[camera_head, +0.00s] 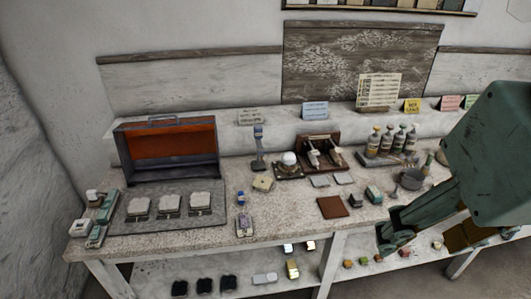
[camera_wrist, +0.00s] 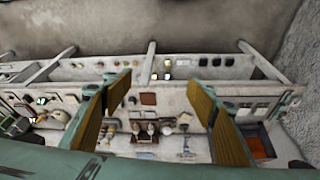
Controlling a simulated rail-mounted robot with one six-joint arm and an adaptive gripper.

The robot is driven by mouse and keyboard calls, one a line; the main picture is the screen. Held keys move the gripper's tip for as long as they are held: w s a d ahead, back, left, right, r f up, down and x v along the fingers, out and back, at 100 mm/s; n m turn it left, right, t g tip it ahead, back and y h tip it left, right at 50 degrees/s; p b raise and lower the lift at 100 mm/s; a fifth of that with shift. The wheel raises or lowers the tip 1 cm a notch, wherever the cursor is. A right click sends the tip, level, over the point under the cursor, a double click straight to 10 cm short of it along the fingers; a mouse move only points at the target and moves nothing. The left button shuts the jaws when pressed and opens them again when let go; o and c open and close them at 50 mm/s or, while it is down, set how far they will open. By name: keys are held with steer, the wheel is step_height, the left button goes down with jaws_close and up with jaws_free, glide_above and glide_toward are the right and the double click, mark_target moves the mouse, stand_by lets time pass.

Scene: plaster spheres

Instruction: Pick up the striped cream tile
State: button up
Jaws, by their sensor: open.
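A small cream tile (camera_head: 262,183) lies flat on the speckled table top, left of and nearer than the white dome; stripes on it are too small to make out. It also appears as a small pale patch in the wrist view (camera_wrist: 184,118). My gripper (camera_head: 392,238) is in front of the table's right half in the head view, well to the right of the cream tile and apart from it. In the wrist view my gripper (camera_wrist: 160,92) has its two wood-toned fingers wide apart with nothing held between them.
A white dome on a dark base (camera_head: 288,160) stands close behind the cream tile. A brown square tile (camera_head: 332,207) lies to its right. Two pale grey tiles (camera_head: 320,181) lie behind that. Bottles (camera_head: 390,142) stand back right; an open case (camera_head: 168,150) stands left.

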steer(key=shift+o, duration=0.2)
steer(key=w+a+f+n+g+y+b, duration=0.1)
steer(key=w+a+f+n, duration=0.15)
steer(key=w, duration=0.85)
steer(key=w+a+f+n+y, duration=0.1)
steer(key=w+a+n, duration=0.25)
steer(key=w, duration=0.75)
steer(key=w+a+f+n+g+y+b, duration=0.15)
steer(key=w+a, duration=0.25)
steer(key=w, duration=0.7)
steer(key=w+a+f+n, duration=0.3)
steer(key=w+a+f, duration=0.1)
steer(key=w+f, duration=0.8)
steer(key=w+a+f+n+b, duration=0.1)
steer(key=w+a+f+n, duration=0.3)
steer(key=w+f, duration=0.8)
steer(key=shift+w+a+f+y, duration=0.35)
steer(key=shift+w+y, duration=0.1)
steer(key=shift+w, duration=0.8)
steer(key=shift+f, duration=0.1)
steer(key=b, duration=0.1)
glide_above(268, 183)
steer(key=shift+d+f, duration=0.1)
steer(key=shift+f, duration=3.8)
